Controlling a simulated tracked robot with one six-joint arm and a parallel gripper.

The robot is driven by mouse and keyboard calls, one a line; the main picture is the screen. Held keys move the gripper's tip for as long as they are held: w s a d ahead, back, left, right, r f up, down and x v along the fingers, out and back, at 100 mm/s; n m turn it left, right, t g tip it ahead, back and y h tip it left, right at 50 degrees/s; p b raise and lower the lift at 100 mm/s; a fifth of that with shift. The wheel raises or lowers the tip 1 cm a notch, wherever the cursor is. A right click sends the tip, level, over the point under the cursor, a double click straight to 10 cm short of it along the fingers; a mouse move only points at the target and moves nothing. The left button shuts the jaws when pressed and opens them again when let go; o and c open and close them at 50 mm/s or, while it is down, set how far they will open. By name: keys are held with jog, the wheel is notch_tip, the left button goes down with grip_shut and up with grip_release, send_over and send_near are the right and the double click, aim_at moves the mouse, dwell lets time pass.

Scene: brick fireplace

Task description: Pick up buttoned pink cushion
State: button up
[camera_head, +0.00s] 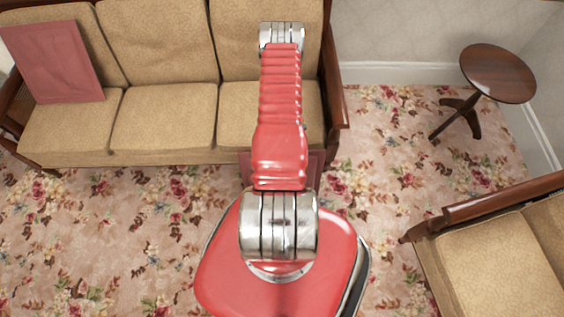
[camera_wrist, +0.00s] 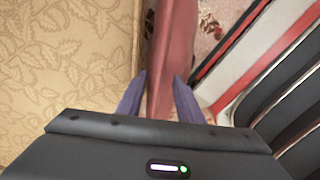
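A pink cushion (camera_wrist: 172,45) shows edge-on in the wrist view, between the two fingers of my gripper (camera_wrist: 160,76). Both fingertips press against its sides, so my gripper is shut on it. In the head view a part of this pink cushion (camera_head: 313,165) shows beside my arm, at the sofa's front edge near its right end. My arm hides most of it, and my gripper is hidden there too. I cannot see buttons on it.
The tan sofa (camera_head: 165,115) stands behind, with another flat pink cushion (camera_head: 55,62) leaning at its left end. A round wooden table (camera_head: 498,72) is at the back right. A second tan seat (camera_head: 490,265) is at the right. Flowered carpet (camera_head: 385,170) lies clear between them.

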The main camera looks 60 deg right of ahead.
grip_shut()
jog(key=shift+w, duration=0.1)
dwell(1.2)
